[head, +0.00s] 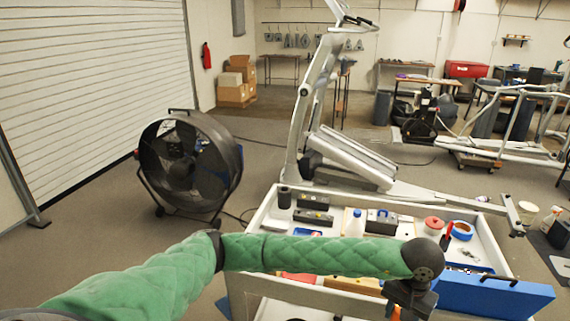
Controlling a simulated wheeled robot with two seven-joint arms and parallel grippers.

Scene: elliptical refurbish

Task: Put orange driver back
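My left arm, in a green padded sleeve, reaches across the front of the white cart (480,222) in the head view. My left gripper (408,300) is at its end, dark and pointing down beside the blue case. Its fingertips are not clear, and I cannot tell whether it holds anything. A small orange-yellow patch shows just below it, too small to name. A red and black handled tool (446,237) lies on the cart top near the blue tape roll. I cannot make out an orange driver for certain. My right gripper is not in view.
A blue case (490,296) sits at the cart's front right. The cart top holds a white bottle (356,223), a red-lidded tub (433,225), a blue tape roll (461,230) and dark tool boxes (382,221). An elliptical machine (345,158) stands behind; a large fan (188,163) stands left.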

